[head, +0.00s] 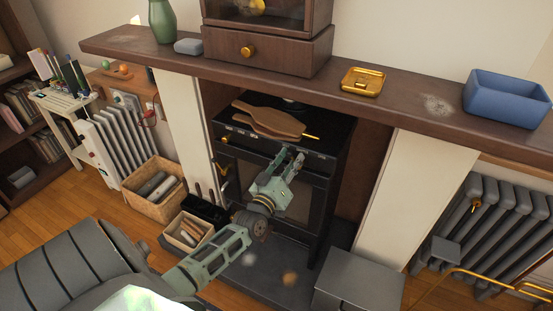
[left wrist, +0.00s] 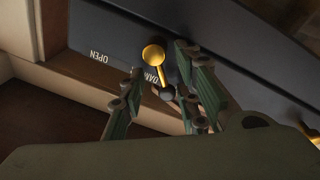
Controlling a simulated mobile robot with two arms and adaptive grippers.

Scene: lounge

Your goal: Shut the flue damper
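The black stove (head: 333,170) stands in the fireplace. A brass-knobbed damper lever (left wrist: 154,56) is on its dark front panel in the left wrist view; it also appears as a small brass rod (head: 311,137) in the head view. Upside-down lettering, "OPEN" and a partly hidden "DAM", is beside it. My left gripper (head: 291,160) is in front of the stove's upper front. In the left wrist view its fingers (left wrist: 160,68) are apart, one either side of the lever; I cannot tell whether either touches. My right gripper is not in view.
A wooden paddle-like board (head: 267,121) lies on the stove top. The mantel (head: 350,82) overhangs it. A wicker basket (head: 154,187), a small box (head: 188,231) and a grey box (head: 358,282) stand low around the hearth.

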